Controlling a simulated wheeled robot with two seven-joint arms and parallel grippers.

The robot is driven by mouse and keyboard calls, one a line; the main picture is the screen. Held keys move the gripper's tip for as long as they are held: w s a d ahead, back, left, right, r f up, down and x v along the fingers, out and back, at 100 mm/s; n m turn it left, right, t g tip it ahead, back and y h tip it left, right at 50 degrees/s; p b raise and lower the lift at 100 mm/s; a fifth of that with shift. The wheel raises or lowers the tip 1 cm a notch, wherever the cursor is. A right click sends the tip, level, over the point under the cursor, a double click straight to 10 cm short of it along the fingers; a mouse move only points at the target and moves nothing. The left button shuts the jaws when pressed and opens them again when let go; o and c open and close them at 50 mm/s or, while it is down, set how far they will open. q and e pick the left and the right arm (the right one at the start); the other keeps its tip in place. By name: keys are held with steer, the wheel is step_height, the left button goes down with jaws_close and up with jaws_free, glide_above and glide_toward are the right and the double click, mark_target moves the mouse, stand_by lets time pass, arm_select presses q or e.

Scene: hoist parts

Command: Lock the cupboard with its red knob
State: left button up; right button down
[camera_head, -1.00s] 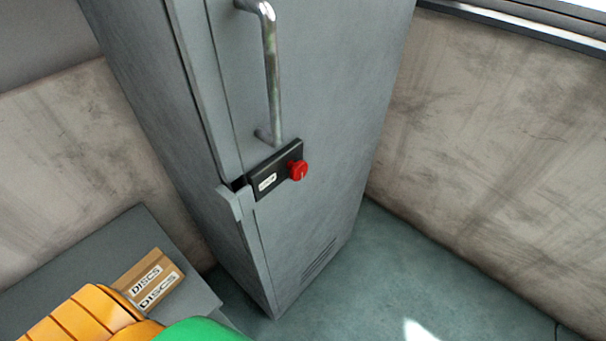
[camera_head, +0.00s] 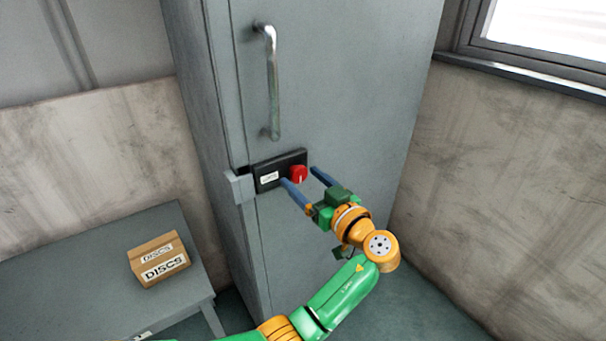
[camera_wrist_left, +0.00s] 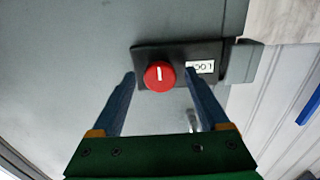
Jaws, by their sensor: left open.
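The grey cupboard (camera_head: 340,70) stands upright with its door against the frame. The red knob (camera_head: 298,173) sits on a black lock plate (camera_head: 268,164) below the metal handle (camera_head: 272,85). A white mark on the knob runs roughly across the plate's long side in the left wrist view (camera_wrist_left: 159,75). My left gripper (camera_head: 302,174) is open, its blue fingers pointing at the plate on either side of the knob. In the wrist view the knob lies between and beyond the fingertips, apart from both. My right gripper is not in view.
A grey table (camera_head: 60,260) at the left holds a cardboard box (camera_head: 158,258) labelled DISCS. A grey latch bracket (camera_head: 238,185) sticks out at the cupboard's left edge beside the plate. A wall and window (camera_head: 545,35) are at the right.

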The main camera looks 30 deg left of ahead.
arm_select(q)
steer(key=shift+w+a+r, duration=0.1)
steer(key=shift+w+a, duration=0.15)
steer(key=shift+a, duration=0.4)
steer(key=shift+d, duration=0.2)
jaws_close()
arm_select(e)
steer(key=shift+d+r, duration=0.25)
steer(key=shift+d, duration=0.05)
